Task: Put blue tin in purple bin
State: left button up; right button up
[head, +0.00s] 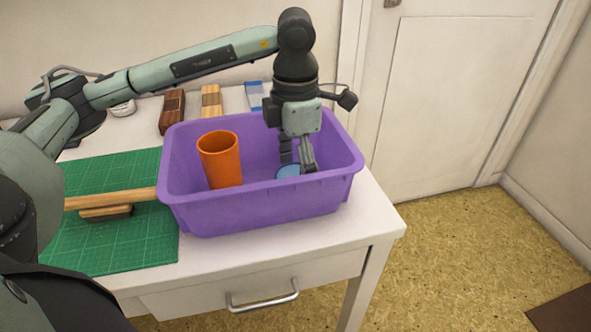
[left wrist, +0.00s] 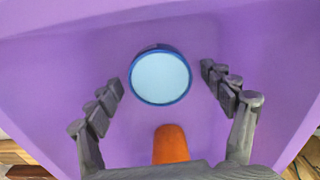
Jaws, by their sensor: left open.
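The purple bin (head: 235,213) stands on the white table; its inside fills most of the left wrist view (left wrist: 60,70). The blue tin (head: 288,171) is inside the bin toward the right, partly hidden by the bin's front rim and my gripper. In the left wrist view the round tin (left wrist: 160,77), with a pale blue top, lies between and beyond the spread fingers, with a gap on both sides. My left gripper (head: 298,168) points down into the bin, open, above the tin. My right gripper is not in view.
An orange cup (head: 220,160) stands in the bin's left part and shows near the left wrist view's bottom (left wrist: 170,143). A green cutting mat (head: 115,235) with a wooden-handled brush (head: 108,206) lies left. Wooden blocks (head: 172,112) and a blue-white item (head: 254,96) sit behind.

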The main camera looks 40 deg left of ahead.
pick_arm(q)
jog(key=shift+r, duration=0.65)
notch_tip(320, 180, up, 8)
jog(key=shift+f+p, duration=0.25)
jog(key=shift+p, duration=0.1)
notch_tip(320, 180, up, 4)
jog(key=shift+f+p, duration=0.25)
jog(key=shift+p, duration=0.25)
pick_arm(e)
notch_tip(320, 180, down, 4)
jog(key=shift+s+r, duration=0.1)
